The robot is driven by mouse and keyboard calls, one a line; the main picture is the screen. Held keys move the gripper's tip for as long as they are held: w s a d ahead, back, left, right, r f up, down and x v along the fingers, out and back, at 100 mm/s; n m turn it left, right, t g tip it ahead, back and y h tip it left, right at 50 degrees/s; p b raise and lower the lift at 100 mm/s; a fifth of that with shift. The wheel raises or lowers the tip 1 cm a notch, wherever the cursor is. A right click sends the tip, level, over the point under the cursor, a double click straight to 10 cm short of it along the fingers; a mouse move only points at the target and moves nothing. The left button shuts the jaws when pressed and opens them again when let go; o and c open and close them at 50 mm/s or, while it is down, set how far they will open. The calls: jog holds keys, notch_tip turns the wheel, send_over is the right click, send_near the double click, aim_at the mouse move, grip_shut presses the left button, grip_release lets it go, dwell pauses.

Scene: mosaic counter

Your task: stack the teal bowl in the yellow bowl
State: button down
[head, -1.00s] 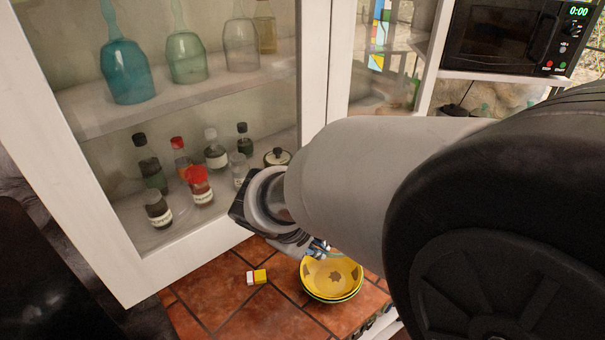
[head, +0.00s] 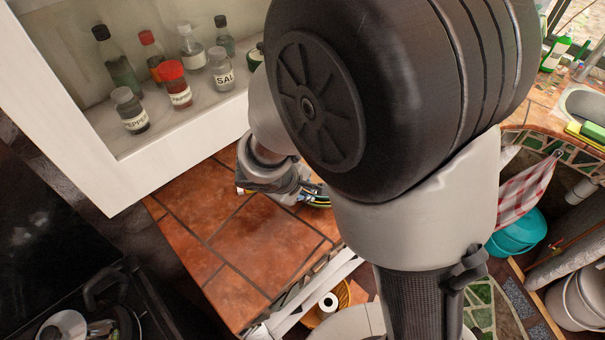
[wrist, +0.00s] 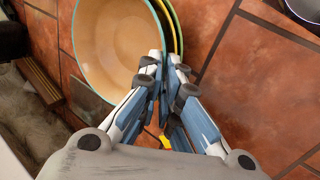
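The teal-rimmed bowl (wrist: 112,45) fills the upper left of the wrist view, its tan inside facing the camera. Yellow rim (wrist: 171,14) of the yellow bowl shows just behind its right edge, so the two look nested or nearly so; how deep is hidden. My gripper (wrist: 165,68) has its fingertips close together, one inside the teal bowl and one outside, pinching at its rim. I cannot tell whether the yellow rim is also between them. In the head view my gripper (head: 305,192) and arm hide most of the bowls (head: 318,202).
A white-framed cabinet with bottles (head: 130,110) stands at the left of the tiled counter (head: 225,225). A small yellow block (wrist: 168,141) lies beside the gripper. A dark round vessel (wrist: 305,10) is at the upper right.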

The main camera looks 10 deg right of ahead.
jog(key=shift+r, duration=0.1)
jog(key=shift+f, duration=0.25)
jog(key=c, duration=1.8)
grip_release()
jog(key=shift+s, duration=0.1)
jog(key=shift+r, duration=0.2)
jog(key=p+v, duration=0.4)
jog(key=v, duration=0.7)
jog(key=s+d+r+m+y, duration=0.4)
jog(key=s+d+r+m, duration=0.5)
jog(key=s, duration=0.6)
notch_tip(320, 180, up, 4)
jog(key=shift+d+f+m, duration=0.25)
jog(key=shift+d+m, duration=0.05)
jog(key=shift+d, duration=0.9)
